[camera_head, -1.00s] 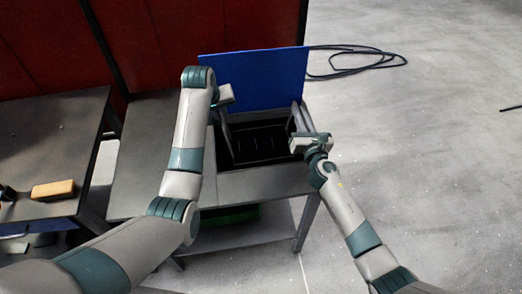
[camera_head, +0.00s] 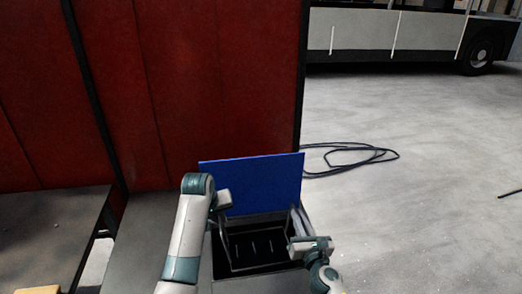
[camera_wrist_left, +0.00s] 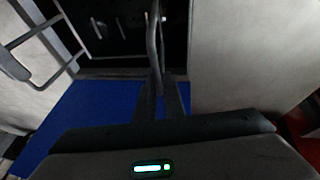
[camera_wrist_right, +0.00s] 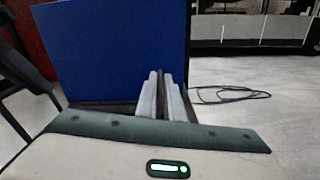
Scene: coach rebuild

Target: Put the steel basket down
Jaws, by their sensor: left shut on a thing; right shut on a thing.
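The steel basket (camera_head: 232,262) is a thin grey frame with upright handles at its left and right, in the dark opening of a bench-like tank. I cannot tell whether it touches the bottom. My left gripper (camera_head: 222,201) is shut on the left handle bar, which also shows in the left wrist view (camera_wrist_left: 153,40). My right gripper (camera_head: 299,236) is shut on the right handle; its closed fingers show in the right wrist view (camera_wrist_right: 161,97), where the grip itself is mostly hidden.
A blue upright panel (camera_head: 252,184) stands behind the opening, close to both grippers. Red wall panels (camera_head: 220,80) rise behind. A dark table (camera_head: 45,225) stands at left. A black cable (camera_head: 350,158) lies on the open floor at right, with a bus (camera_head: 385,55) beyond.

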